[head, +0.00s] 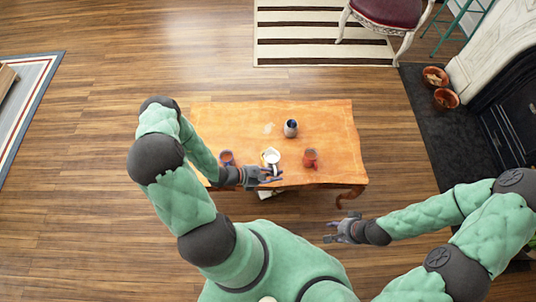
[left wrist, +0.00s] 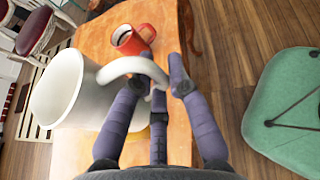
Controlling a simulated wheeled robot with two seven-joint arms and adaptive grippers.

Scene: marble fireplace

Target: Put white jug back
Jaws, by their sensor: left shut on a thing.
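The white jug (head: 272,156) is at the front middle of the wooden table (head: 215,125). In the left wrist view the jug (left wrist: 72,92) fills the left side, its curved handle running between my fingers. My left gripper (head: 273,177), also seen in the left wrist view (left wrist: 163,84), is shut on the handle. I cannot tell whether the jug's base touches the table. A small yellow patch shows beside the jug. My right gripper (head: 332,230) is open and empty, in front of the table's right part.
A red mug (head: 310,158) stands right of the jug, and another reddish mug (head: 227,158) stands left, close to my left wrist. A dark grey jug (head: 290,128) stands farther back. A chair (head: 388,12) stands beyond.

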